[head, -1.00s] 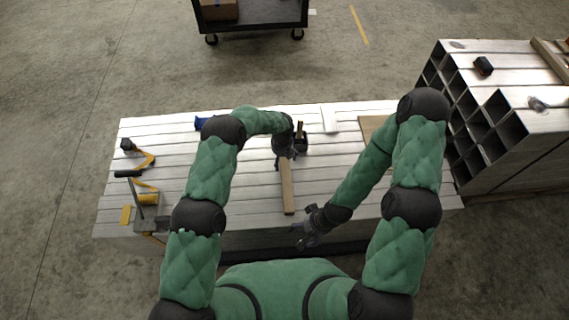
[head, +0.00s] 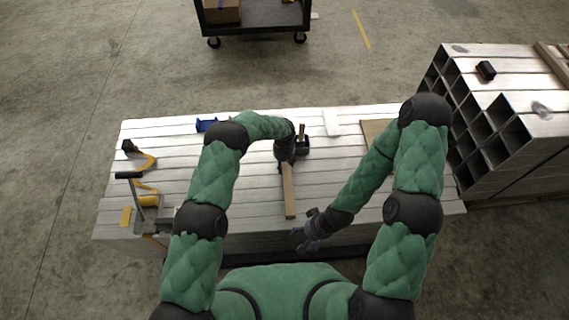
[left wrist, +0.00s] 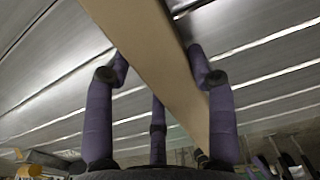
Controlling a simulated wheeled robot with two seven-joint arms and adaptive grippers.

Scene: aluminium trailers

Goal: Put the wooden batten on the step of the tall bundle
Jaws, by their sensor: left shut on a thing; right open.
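The wooden batten (head: 289,192) is a light brown bar pointing toward me over the low bundle (head: 235,205) in the head view. My left gripper (head: 286,160) is shut on the batten near its far end. In the left wrist view the batten (left wrist: 150,50) runs between the fingers of the left gripper (left wrist: 160,85). I cannot tell whether it touches the bundle. My right gripper (head: 308,236) is open and empty at the low bundle's front edge. The tall bundle (head: 490,150) of square tubes stands at the right; its lower top at the front right forms a step (head: 545,118).
A black block (head: 486,70) and a clear roll-like item (head: 541,110) lie on the tall bundle. A yellow-handled tool (head: 145,205) and a clamp (head: 140,157) lie at the left of the low bundle. A dark cart (head: 255,28) stands behind.

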